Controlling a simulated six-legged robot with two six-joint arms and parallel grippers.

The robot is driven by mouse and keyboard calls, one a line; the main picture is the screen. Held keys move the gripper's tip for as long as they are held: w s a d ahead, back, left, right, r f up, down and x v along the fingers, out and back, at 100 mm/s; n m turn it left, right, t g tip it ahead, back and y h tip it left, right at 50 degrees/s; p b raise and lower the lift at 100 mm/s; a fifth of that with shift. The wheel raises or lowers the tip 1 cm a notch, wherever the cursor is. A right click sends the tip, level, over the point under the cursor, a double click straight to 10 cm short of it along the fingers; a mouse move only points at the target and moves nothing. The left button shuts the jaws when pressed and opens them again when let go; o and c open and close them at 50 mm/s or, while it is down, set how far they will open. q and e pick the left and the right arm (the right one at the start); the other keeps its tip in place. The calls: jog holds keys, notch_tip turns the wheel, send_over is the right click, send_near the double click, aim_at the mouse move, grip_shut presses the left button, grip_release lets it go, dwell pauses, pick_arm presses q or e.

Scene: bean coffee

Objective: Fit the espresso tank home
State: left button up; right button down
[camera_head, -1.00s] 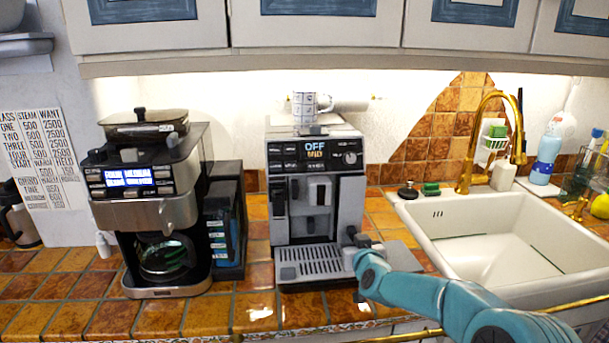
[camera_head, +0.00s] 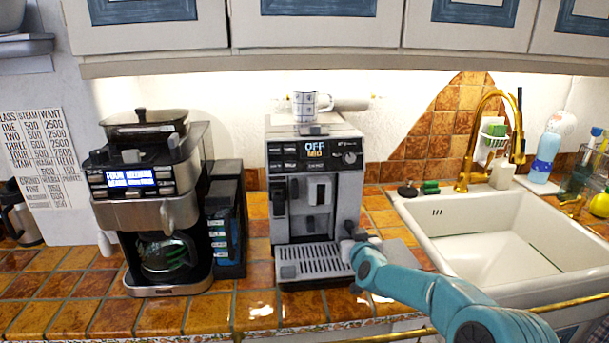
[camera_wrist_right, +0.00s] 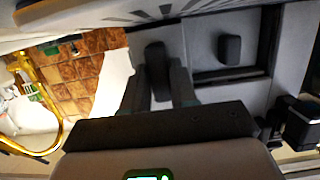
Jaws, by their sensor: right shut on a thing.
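The grey espresso machine (camera_head: 330,134) stands on the tiled counter, its display lit with "OFF". My teal right arm reaches from the lower right, and my right gripper (camera_head: 349,246) is low at the machine's front right corner. In the right wrist view my right gripper (camera_wrist_right: 158,88) is shut on a dark upright handle (camera_wrist_right: 155,66) on a grey front, which I take to be the espresso tank. The tank's body and how far it sits in the machine are hidden. My left gripper is not in view.
A second coffee maker (camera_head: 150,213) with a glass jug stands left of the espresso machine. A patterned mug (camera_head: 306,106) is on top of the espresso machine. The white sink (camera_head: 480,215) with a brass tap (camera_head: 466,150) lies to the right.

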jog(key=shift+f, duration=0.2)
jog(key=shift+w+r, duration=0.1)
jog(key=shift+w, duration=0.2)
jog(key=shift+p+x, duration=0.65)
jog(key=shift+x, duration=0.2)
jog(key=shift+r, duration=0.15)
jog(key=c, duration=0.8)
grip_release()
jog(key=shift+s, duration=0.1)
jog(key=shift+s, duration=0.1)
